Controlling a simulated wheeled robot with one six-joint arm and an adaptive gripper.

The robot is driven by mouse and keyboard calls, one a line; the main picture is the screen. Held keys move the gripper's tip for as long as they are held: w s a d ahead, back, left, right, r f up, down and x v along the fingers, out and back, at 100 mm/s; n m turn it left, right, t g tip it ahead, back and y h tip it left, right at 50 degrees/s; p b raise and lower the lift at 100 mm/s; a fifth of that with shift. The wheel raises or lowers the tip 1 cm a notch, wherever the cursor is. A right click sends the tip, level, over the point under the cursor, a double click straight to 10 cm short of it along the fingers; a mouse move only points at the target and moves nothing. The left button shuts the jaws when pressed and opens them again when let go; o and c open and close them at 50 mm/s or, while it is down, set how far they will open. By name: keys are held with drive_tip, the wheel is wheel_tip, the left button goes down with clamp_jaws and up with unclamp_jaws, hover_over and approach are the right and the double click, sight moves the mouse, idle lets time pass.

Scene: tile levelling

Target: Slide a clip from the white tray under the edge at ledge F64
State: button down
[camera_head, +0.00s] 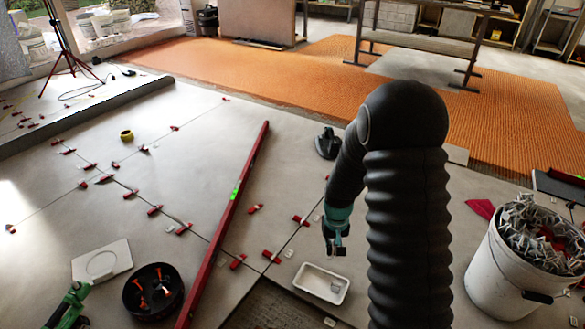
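The white tray (299,281) lies on the tiles at the bottom centre. A small pale shape, perhaps a clip, shows inside its right part. My gripper (335,248) hangs just above and behind the tray, pointing down. A small pale bit shows at its fingertips; I cannot tell whether it is a held clip or part of the gripper. The tile edge (262,272) runs left of the tray, beside a darker, untiled strip. No label F64 is legible, so I cannot tell which edge is that ledge.
Several red wedges with clips (238,262) stand along the tile joints. A long red level (232,205) lies left of the tray. A black bowl (153,308) with orange pieces is at bottom left. A white bucket (495,280) of clips stands at right. Open tile lies at centre left.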

drive_tip(key=d+f+n+b, duration=0.1)
drive_tip(key=d+f+n, duration=0.4)
drive_tip(key=f, duration=0.4)
drive_tip(key=d+f+n+b, duration=0.1)
drive_tip(key=d+f+n, duration=0.4)
drive_tip(key=f, duration=0.4)
drive_tip(key=shift+w+n, duration=0.3)
drive_tip(key=shift+n, duration=0.6)
hover_over(322, 284)
wheel_tip(322, 284, down, 7)
drive_tip(key=shift+b, duration=0.45)
drive_tip(key=shift+f, duration=1.9)
